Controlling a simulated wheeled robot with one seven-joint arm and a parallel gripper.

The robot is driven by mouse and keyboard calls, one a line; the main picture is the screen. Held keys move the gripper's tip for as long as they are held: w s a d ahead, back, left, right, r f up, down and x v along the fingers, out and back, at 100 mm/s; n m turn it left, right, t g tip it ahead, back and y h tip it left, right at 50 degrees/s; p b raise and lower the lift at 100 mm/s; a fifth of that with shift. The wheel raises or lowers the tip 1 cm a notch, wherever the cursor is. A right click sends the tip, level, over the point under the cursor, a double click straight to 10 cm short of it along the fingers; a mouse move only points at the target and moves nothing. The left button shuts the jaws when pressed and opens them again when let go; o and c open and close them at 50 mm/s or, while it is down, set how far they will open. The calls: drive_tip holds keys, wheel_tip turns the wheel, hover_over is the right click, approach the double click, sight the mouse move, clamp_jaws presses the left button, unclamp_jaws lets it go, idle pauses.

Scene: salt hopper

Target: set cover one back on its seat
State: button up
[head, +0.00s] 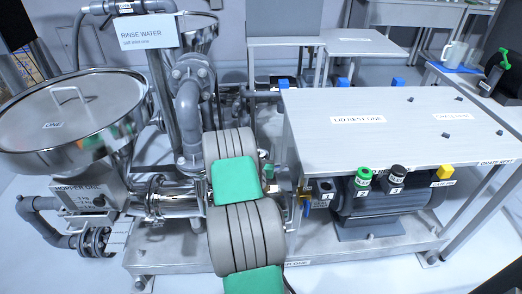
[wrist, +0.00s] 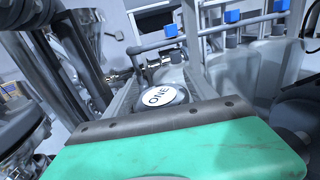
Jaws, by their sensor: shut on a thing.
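Cover one (wrist: 176,96), a round grey piece with a white disc reading ONE, shows in the wrist view between the fingers of my gripper (wrist: 160,76). My gripper is shut on it. In the head view my arm hides the gripper and the held cover. A dark box marked 1 (head: 320,189) stands under the front edge of the metal table, just right of my arm. I make out no cap on it. Beside it, box 2 (head: 361,187) has a green top and box 3 (head: 396,187) a black top. I cannot tell which seat is the cover's.
Hopper one's large round lid (head: 72,112), also marked ONE, is at the left. A grey pipe (head: 188,113) rises behind my arm. The metal table (head: 385,115) overhangs a dark motor (head: 385,205) at the right. A yellow piece (head: 445,172) sits at its front edge.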

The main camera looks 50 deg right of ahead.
drive_tip(key=shift+f, duration=0.35)
drive_tip(key=o, duration=1.8)
drive_tip(key=shift+o, duration=0.2)
drive_tip(key=shift+f, duration=0.1)
